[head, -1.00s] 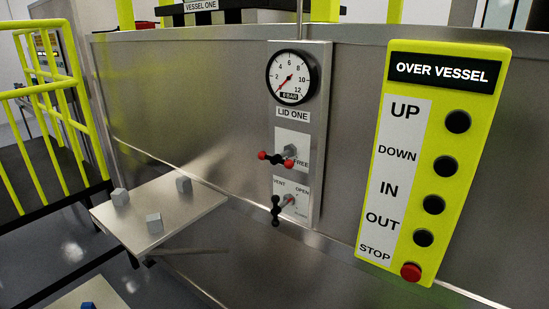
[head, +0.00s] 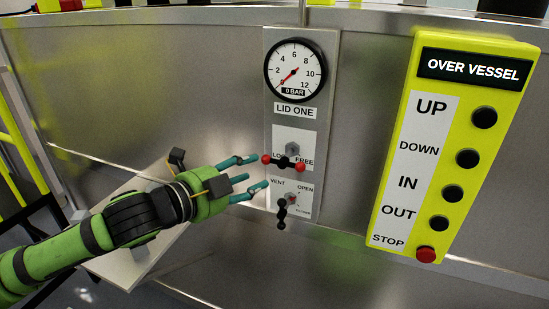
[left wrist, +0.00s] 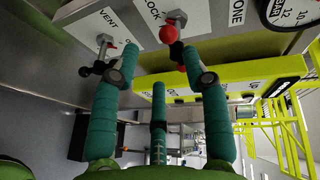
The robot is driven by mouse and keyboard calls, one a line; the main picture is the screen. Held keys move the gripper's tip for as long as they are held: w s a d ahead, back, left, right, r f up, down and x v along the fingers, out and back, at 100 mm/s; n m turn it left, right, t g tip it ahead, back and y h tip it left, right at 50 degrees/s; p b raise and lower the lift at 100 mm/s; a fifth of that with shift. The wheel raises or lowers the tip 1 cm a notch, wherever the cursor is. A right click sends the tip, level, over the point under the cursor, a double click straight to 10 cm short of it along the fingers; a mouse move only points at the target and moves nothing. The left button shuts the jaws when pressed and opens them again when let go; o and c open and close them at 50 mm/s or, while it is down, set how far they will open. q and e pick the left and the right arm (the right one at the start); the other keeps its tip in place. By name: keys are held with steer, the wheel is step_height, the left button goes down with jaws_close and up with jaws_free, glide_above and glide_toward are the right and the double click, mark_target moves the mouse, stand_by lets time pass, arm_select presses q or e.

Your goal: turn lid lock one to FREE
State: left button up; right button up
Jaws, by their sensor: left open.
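The lid lock handle (head: 284,163) is a black bar with red ball ends on the LID ONE panel (head: 299,233). Contact cannot be told. My right gripper is not in view.
The black vent handle (head: 282,212) hangs just below the lock, close to the lower finger. The gauge (head: 296,70) above is marked 0 BAR. A yellow OVER VESSEL button panel (head: 403,147) stands at right. A pale shelf (head: 118,268) lies under my left arm.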

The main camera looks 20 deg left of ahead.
mark_target(280, 165)
arm_select(q)
steer(key=shift+m+h, duration=0.3)
steer(key=shift+m, duration=0.3)
steer(key=w+d+p, duration=0.3)
steer(key=w+d, duration=0.1)
steer(key=shift+d+r, duration=0.1)
steer(key=shift+r, duration=0.15)
steer(key=shift+w+d+f, duration=0.25)
steer(key=shift+w+f, duration=0.05)
steer(key=shift+w, duration=0.15)
jaws_close()
